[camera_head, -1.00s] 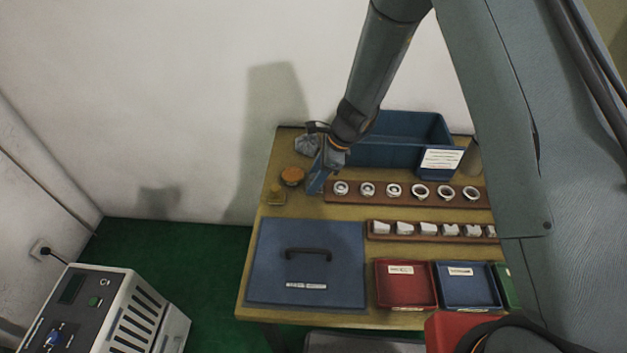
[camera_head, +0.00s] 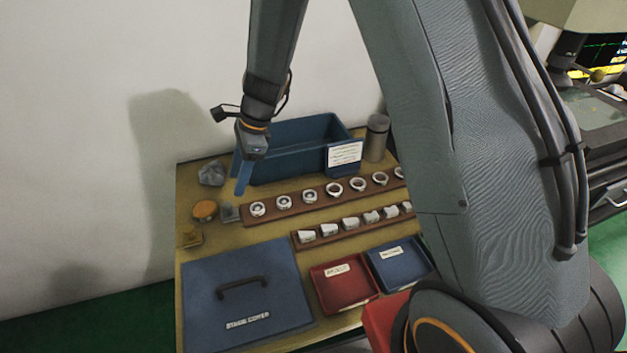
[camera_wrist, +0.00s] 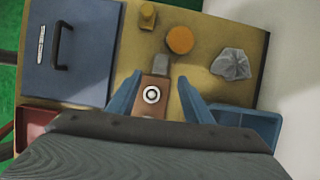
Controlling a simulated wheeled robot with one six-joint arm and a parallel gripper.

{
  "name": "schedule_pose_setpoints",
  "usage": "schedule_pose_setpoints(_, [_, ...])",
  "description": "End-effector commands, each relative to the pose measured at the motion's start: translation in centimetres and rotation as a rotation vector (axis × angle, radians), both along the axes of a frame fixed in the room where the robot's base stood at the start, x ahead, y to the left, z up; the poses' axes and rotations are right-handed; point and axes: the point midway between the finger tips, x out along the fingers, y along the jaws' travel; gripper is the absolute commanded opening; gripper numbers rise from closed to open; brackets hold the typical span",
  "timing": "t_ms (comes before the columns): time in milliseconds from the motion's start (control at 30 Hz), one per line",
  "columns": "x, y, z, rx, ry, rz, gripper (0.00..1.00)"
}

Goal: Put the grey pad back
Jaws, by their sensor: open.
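The grey pad (camera_head: 230,213) is a small flat grey piece on the wooden table, at the left end of the ring rack (camera_head: 270,212) in the head view. In the wrist view the grey pad (camera_wrist: 161,64) lies by the end of the rack, just beyond the gap between my fingertips. My gripper (camera_wrist: 160,80) is open and empty, its blue fingers on either side of the rack's end. In the head view my gripper (camera_head: 242,186) points down, in front of the blue crate's left end. Its height above the table is hard to tell.
An orange disc (camera_head: 204,209), a yellow block (camera_head: 190,236) and a crumpled grey cloth (camera_head: 212,173) are near the pad. The blue crate (camera_head: 262,166) stands behind. A blue stage cover (camera_head: 225,275) and a red tray (camera_head: 345,286) lie in front.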

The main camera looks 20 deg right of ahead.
Motion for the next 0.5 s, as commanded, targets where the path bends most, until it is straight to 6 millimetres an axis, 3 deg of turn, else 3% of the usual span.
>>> schedule_pose_setpoints(167, [-2.9, -5.1, 2.8, -0.075, -0.112, 0.250, 0.46])
schedule_pose_setpoints(300, [-7.3, -11.0, 5.5, -0.174, -0.229, 0.599, 0.46])
schedule_pose_setpoints(500, [-14.0, -17.9, 8.0, -0.296, -0.336, 1.085, 0.46])
